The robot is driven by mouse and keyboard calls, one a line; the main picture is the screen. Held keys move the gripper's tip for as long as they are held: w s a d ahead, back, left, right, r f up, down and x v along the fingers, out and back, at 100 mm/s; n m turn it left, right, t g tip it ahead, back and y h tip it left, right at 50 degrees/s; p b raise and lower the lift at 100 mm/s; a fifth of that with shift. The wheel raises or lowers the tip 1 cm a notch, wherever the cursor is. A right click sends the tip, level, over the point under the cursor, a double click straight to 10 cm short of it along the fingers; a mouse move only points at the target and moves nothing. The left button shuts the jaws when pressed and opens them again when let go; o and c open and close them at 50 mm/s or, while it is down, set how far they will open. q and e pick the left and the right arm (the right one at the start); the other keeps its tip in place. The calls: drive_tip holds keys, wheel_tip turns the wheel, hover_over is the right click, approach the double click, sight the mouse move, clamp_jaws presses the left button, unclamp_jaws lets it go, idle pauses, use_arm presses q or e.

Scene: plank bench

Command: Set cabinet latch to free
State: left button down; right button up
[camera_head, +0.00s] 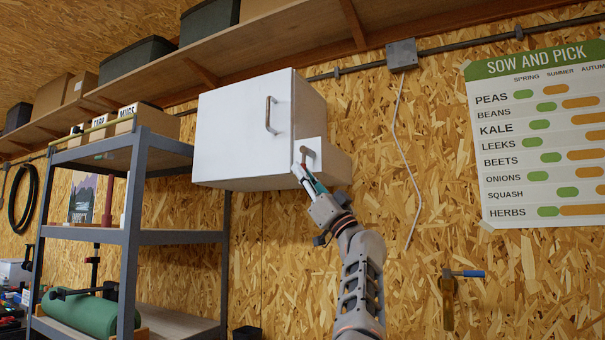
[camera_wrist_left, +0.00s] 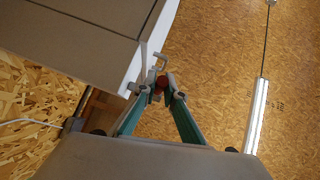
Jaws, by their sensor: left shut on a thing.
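The white cabinet (camera_head: 240,135) hangs on the chipboard wall with its door closed. My left gripper (camera_head: 303,174) reaches up from below right. Its green-sided fingers are closed on the red part of the latch, partly hiding it. My right gripper is not in view.
A grey metal shelf rack (camera_head: 133,200) stands left of the cabinet. A long wooden shelf (camera_head: 290,40) with boxes runs above. A planting chart (camera_head: 540,130) and a hammer (camera_head: 449,290) hang to the right. The wall below the cabinet is clear.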

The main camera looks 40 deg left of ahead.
use_arm(q)
drive_tip(key=shift+w+d+f+t, duration=0.1)
drive_tip(key=shift+f+t, duration=0.1)
drive_tip(key=shift+t, duration=0.1)
drive_tip(key=c, duration=2.1)
unclamp_jaws()
drive_tip(key=shift+r, duration=0.1)
drive_tip(key=v, duration=0.7)
drive_tip(key=shift+d+f, duration=0.2)
